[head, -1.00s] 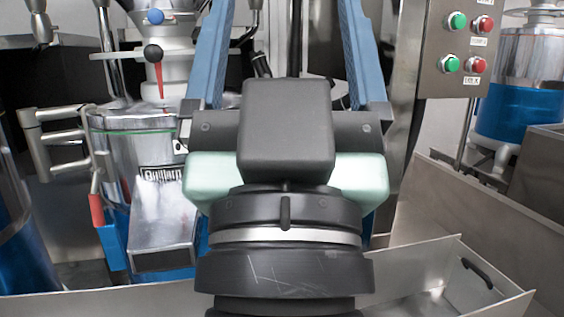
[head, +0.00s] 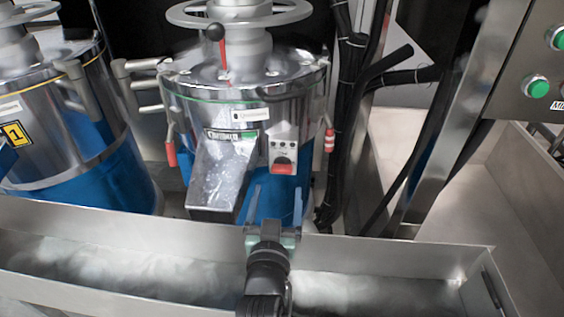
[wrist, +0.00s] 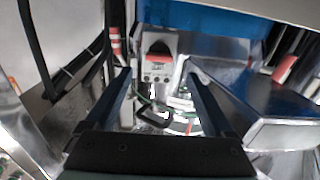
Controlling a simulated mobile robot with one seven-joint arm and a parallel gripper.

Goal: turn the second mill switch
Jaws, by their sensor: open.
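The switch is a small light box with a red-and-black knob (head: 284,165) on the front of the middle steel mill (head: 250,100), right of its chute. In the wrist view, which is upside down, the switch box (wrist: 158,65) shows between my fingers. My gripper (head: 275,200) is open and empty, below the switch in the head view and pointing toward the mill. In the wrist view its two fingers (wrist: 158,78) flank the box from the near side. I cannot tell whether they touch it, but a gap seems to remain.
The metal chute (head: 220,178) juts out left of the switch. Red-handled clamps (head: 329,140) sit on the mill's sides. A steel trough (head: 400,260) runs below my gripper. A mill marked 1 (head: 70,110) stands left; black cables (head: 350,110) and a button panel (head: 535,70) are right.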

